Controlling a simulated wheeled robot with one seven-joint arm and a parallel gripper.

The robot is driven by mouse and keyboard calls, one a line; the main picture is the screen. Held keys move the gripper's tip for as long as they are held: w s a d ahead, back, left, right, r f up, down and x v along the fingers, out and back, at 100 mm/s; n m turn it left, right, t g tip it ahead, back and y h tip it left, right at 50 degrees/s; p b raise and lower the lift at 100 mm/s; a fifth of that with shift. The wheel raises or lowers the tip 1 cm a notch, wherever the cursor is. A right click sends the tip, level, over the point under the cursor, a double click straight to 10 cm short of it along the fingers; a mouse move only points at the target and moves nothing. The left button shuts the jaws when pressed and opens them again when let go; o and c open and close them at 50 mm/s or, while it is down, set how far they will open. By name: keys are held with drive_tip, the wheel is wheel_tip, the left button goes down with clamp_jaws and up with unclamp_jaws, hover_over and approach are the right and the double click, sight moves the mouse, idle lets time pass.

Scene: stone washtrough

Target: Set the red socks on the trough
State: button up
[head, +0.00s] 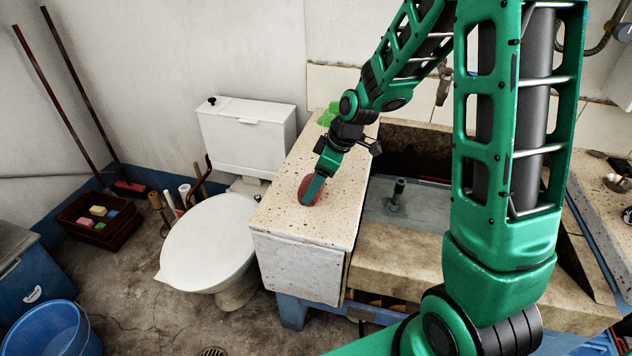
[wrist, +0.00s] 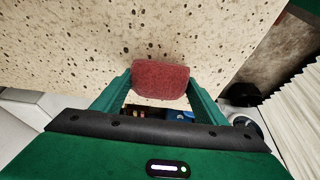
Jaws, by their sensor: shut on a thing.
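The red socks (head: 311,189) look like a rounded red bundle at the left slab of the stone trough (head: 285,212). They also show in the wrist view (wrist: 160,80), between the two green fingers. My gripper (head: 314,186) is shut on the red socks, pointing down at the slab's speckled top. In the wrist view my gripper (wrist: 160,88) has a finger on each side of the bundle. The socks are at or just above the slab surface; I cannot tell whether they touch it. One finger hides part of them in the head view.
A green object (head: 327,116) lies at the back of the slab. The basin (head: 405,200) with a dark upright piece is to the right. A white toilet (head: 212,240) stands left of the slab. The slab's front part is clear.

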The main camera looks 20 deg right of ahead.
drive_tip(key=o, duration=1.2)
drive_tip(key=shift+f, duration=0.1)
drive_tip(key=v, duration=1.2)
drive_tip(key=shift+a+r, duration=0.1)
drive_tip(key=shift+r, duration=0.15)
drive_tip(key=s+d+m+g+h, duration=0.1)
drive_tip(key=s+d+m, duration=0.3)
drive_tip(key=s, duration=0.5)
drive_tip(key=s+d+m+g+h, duration=0.1)
drive_tip(key=s+d+m, duration=0.4)
drive_tip(key=s, duration=0.5)
drive_tip(key=s+d+r+m+g+h, duration=0.1)
drive_tip(key=s+d+m, duration=0.3)
drive_tip(key=s+m, duration=0.4)
drive_tip(key=shift+s+d+h, duration=0.3)
drive_tip(key=shift+s+d, duration=0.1)
drive_tip(key=shift+s, duration=0.35)
